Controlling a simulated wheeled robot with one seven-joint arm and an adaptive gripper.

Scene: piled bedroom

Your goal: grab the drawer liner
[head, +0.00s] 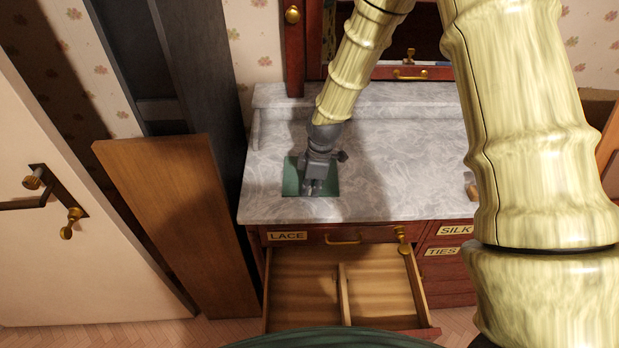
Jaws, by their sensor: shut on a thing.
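The drawer liner (291,182) looks like a dark green, flat rectangle at the left front part of the grey marble top of the dresser. My gripper (314,190) points down over the middle of it, with its fingers at the liner. It is shut on the liner; the fingertips are small here and hide the pinched spot. The liner appears to lie flat at the marble, and I cannot tell whether any of it is raised.
Below the drawer labelled LACE (287,236), an open, empty wooden drawer (342,292) with a divider juts forward. Drawers labelled SILK and TIES are shut at right. A brown wooden panel (165,215) and a white door (70,260) stand at left. Bare marble (410,185) lies right of my gripper.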

